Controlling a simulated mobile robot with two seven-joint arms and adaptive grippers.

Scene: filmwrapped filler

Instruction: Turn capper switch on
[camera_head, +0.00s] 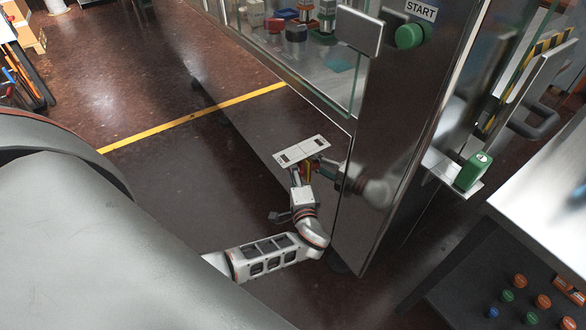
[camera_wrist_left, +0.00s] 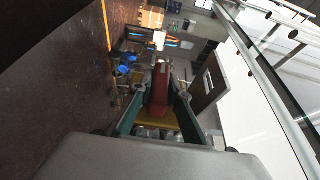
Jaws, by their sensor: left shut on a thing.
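My left gripper (camera_head: 309,169) is low beside the lower metal side of the machine, and its reflection shows in the metal. In the left wrist view its greenish fingers (camera_wrist_left: 157,95) are shut on a red piece (camera_wrist_left: 161,78) with yellow beside it. I cannot tell whether this red piece is the capper switch. A pale plate (camera_head: 303,150) with two dark rectangles partly covers the fingertips in the head view. No switch is clearly labelled as the capper's. My right gripper is not in view.
A green START button (camera_head: 408,36) is high on the metal panel. A green box (camera_head: 471,172) sits on a ledge at the right. Several coloured knobs (camera_head: 543,301) are at the lower right. Left of my arm, the brown floor with a yellow line (camera_head: 190,117) is clear.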

